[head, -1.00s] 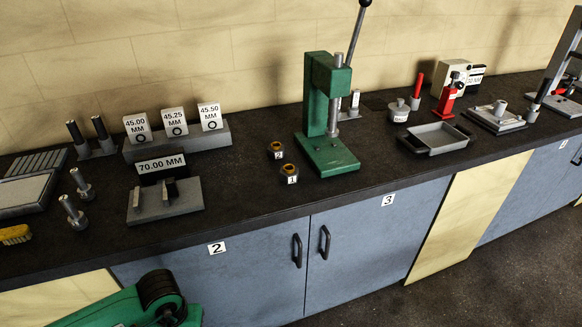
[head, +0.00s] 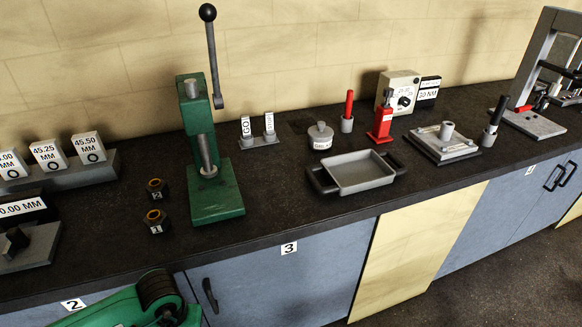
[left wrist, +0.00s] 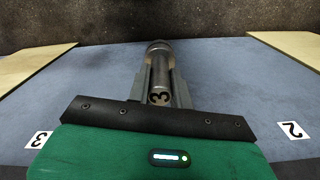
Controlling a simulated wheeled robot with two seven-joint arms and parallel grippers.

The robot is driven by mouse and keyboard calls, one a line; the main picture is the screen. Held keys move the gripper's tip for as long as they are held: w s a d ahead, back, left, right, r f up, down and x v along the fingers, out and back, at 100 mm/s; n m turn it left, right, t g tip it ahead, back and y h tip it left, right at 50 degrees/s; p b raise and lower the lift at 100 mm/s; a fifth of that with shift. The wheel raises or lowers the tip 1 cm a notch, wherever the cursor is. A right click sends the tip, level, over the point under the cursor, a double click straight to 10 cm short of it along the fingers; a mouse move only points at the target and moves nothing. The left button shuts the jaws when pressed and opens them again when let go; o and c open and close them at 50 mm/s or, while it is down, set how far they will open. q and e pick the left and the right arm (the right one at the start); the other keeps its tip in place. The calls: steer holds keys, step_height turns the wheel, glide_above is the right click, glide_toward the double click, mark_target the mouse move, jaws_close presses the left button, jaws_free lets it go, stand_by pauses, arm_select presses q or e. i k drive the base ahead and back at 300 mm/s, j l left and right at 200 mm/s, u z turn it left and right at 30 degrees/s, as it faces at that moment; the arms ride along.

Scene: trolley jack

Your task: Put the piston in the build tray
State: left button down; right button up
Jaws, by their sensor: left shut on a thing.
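The piston, a grey metal cylinder marked 3 (left wrist: 159,72), is clamped between the two grey fingers of my left gripper (left wrist: 158,88) in the left wrist view. In the head view my green left forearm shows at the bottom left; its fingers and the piston are out of that picture. The build tray, a shallow grey tray with black handles (head: 360,173), stands on the dark bench right of the green press. It looks empty, and my left gripper is well apart from it. My right gripper is in neither view.
The green press (head: 218,200) stands left of the tray, with two dark nut-like parts (head: 156,222) beside it. A lidded grey pot (head: 320,136), red tool (head: 383,122) and square fixture (head: 443,146) stand behind and right. Bare bench lies between press and tray.

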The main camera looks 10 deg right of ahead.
mark_target(343, 178)
steer(key=i+l, duration=0.1)
steer(key=l, duration=0.4)
steer(key=i+l, duration=0.1)
steer(key=l, duration=0.4)
steer(key=i+l, duration=0.15)
steer(key=l, duration=0.35)
steer(key=i+l, duration=0.1)
steer(key=l, duration=0.4)
